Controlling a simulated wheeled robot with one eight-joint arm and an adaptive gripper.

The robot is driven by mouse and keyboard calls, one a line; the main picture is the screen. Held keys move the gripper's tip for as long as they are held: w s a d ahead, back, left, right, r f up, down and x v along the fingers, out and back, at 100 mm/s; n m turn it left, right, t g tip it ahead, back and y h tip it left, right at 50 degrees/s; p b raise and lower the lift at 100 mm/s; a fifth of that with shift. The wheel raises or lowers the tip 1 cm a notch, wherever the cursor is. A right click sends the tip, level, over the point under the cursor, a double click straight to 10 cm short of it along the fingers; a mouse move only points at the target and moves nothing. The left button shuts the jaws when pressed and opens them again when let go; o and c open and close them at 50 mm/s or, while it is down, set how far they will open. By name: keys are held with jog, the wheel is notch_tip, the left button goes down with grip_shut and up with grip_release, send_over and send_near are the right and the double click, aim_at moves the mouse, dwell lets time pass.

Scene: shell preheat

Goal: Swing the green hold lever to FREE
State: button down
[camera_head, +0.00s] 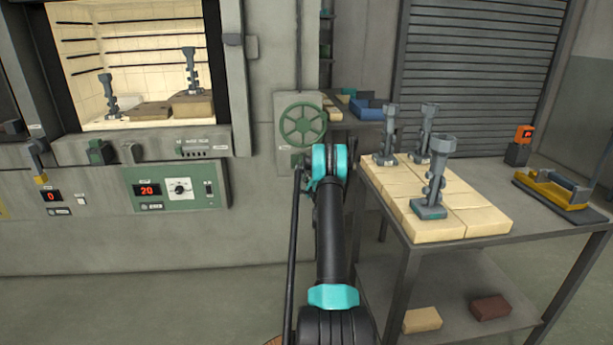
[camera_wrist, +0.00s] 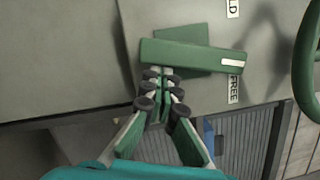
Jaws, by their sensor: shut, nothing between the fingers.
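The green hold lever (camera_wrist: 190,56) crosses the upper middle of the wrist view, over a green base plate on a grey panel. Its white-marked right end lies between a partly cut-off label ending in "LD" (camera_wrist: 232,8) and the FREE label (camera_wrist: 233,90). The mark is nearer FREE, just above that label. My gripper (camera_wrist: 160,76) is shut and empty, with its fingertips at the lever's lower edge, left of its middle. Whether they touch it is unclear. In the head view my arm hides the gripper, and I cannot make out the lever clearly.
A green handwheel (camera_head: 303,124) is on the panel above my arm's far end; its rim shows at the wrist view's right edge. A furnace opening with metal parts is at left. A table (camera_head: 405,238) with bricks and several grey metal parts stands close at right.

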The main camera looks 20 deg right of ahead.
jog(key=shift+w+a+f+m, duration=0.1)
jog(key=shift+a+m, duration=0.25)
jog(key=shift+m, duration=0.05)
jog(key=shift+a, duration=0.15)
dwell(0.4)
jog(key=shift+f, duration=0.1)
jog(key=s+d+f, duration=0.2)
jog(key=s+d, duration=0.1)
jog(key=s, duration=0.8)
jog(key=shift+f, duration=0.4)
jog(key=shift+w, duration=0.1)
